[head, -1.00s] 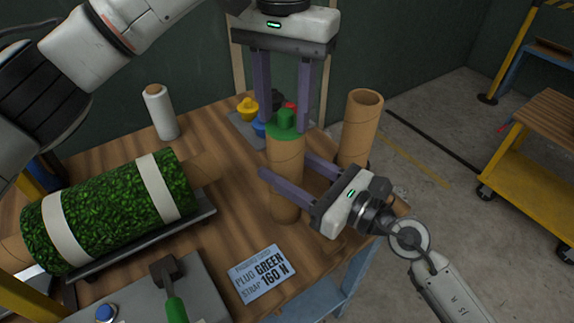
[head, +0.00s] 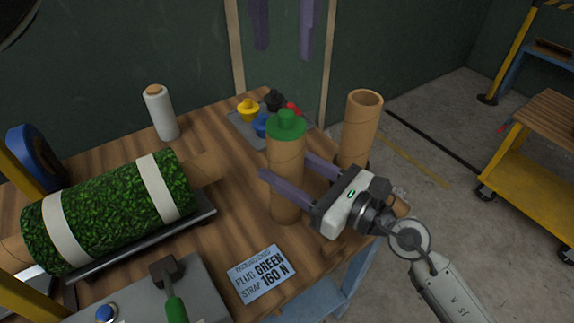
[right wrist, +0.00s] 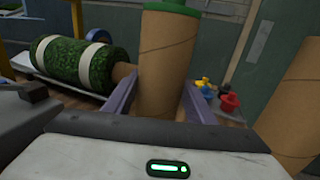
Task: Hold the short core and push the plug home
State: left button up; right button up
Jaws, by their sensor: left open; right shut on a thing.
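The short core (head: 286,190) is a brown cardboard tube standing upright on the wooden bench. The green plug (head: 286,125) sits in its top, with its flange against the rim and its knob up. My right gripper (head: 285,175) is shut on the core around its middle. In the right wrist view the core (right wrist: 166,65) stands between the two purple fingers, and the plug (right wrist: 170,8) is cut off at the top edge. My left gripper (head: 282,40) is open and empty, well above the plug, with only its finger ends in view.
A taller tube (head: 360,125) stands right behind my right gripper. Yellow, blue, black and red plugs lie on a grey tray (head: 240,124) behind. A strapped turf roll (head: 110,210), a white film roll (head: 160,112) and a card (head: 262,273) reading plug green, strap 160 N are left and front.

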jog(key=o, duration=1.3)
jog(key=v, duration=1.2)
jog(key=shift+r, duration=0.1)
